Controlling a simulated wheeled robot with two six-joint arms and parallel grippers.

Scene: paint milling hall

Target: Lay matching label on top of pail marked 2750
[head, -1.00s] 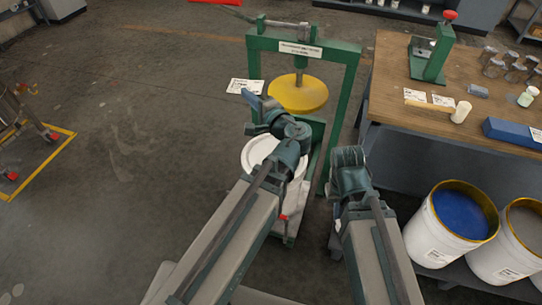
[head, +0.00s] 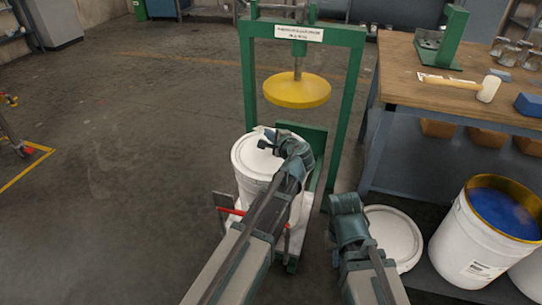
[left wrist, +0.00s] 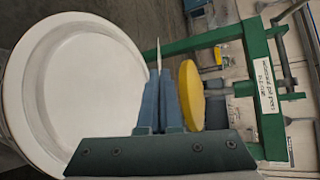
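A white pail (head: 245,188) with a pale lid stands on the base of a green press; no number on it is readable. Its round lid also fills the left of the left wrist view (left wrist: 85,85). My left gripper (head: 270,143) is over the lid in the head view. In the left wrist view its fingers (left wrist: 170,85) are shut on a thin white label (left wrist: 158,55), seen edge-on, apart from the lid; its print cannot be read. My right gripper (head: 347,205) is right of the press, its fingertips hidden.
The green press frame (head: 358,110) with a yellow disc (head: 297,90) stands over the pail's far side. A workbench (head: 440,105) with a mallet (head: 487,89) is at right. Below it are a round white lid (head: 392,238) and a blue-paint pail (head: 470,235).

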